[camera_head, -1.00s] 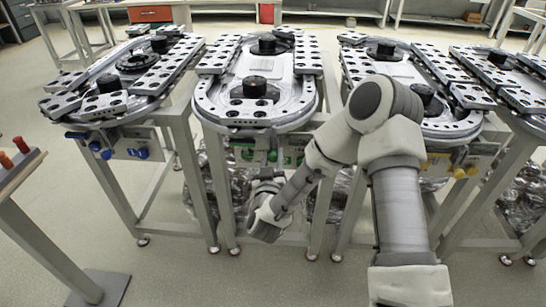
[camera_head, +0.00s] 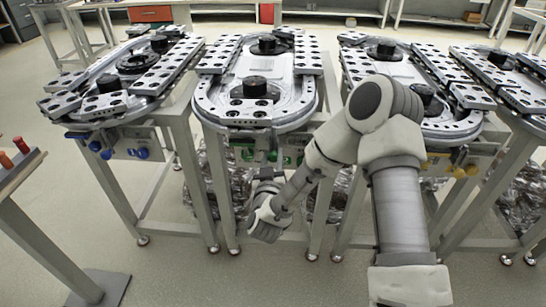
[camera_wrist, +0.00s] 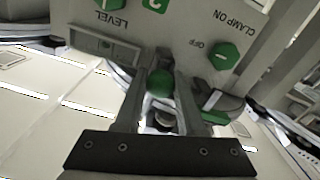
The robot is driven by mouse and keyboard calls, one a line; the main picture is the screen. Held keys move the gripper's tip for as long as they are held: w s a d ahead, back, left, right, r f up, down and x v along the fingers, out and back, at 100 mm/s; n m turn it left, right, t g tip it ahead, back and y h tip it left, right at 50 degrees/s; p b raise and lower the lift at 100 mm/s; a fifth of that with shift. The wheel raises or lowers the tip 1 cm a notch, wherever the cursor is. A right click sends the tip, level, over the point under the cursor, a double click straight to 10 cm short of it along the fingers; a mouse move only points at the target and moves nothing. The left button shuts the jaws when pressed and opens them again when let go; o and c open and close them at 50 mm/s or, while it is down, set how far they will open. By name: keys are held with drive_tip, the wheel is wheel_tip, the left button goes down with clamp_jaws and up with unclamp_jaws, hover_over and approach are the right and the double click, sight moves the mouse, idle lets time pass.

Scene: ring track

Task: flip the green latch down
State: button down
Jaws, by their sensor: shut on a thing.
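My gripper (camera_wrist: 159,95) is shut on a green round-ended part, which looks to be the green latch (camera_wrist: 159,83), under the panel of the second track station. The latch is blurred and its shaft is hidden between the fingers, so I cannot tell its tilt. In the head view, my gripper (camera_head: 267,173) is below the front of that station, and a green part (camera_head: 272,156) shows just above it.
The grey panel (camera_wrist: 185,30) carries a green hexagonal knob (camera_wrist: 223,55) right of my fingers. A green piece (camera_wrist: 213,117) lies close to the right finger. Neighbouring stations have blue knobs (camera_head: 142,153) and yellow knobs (camera_head: 460,172). Table legs (camera_head: 214,190) stand near my arm.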

drive_tip(key=shift+f+b, duration=1.45)
drive_tip(key=shift+f, duration=0.3)
drive_tip(key=c, duration=0.5)
unclamp_jaws()
drive_tip(key=s, duration=1.7)
drive_tip(key=shift+s+a+p, duration=0.2)
drive_tip(key=shift+a+p, duration=0.1)
drive_tip(key=shift+p, duration=0.15)
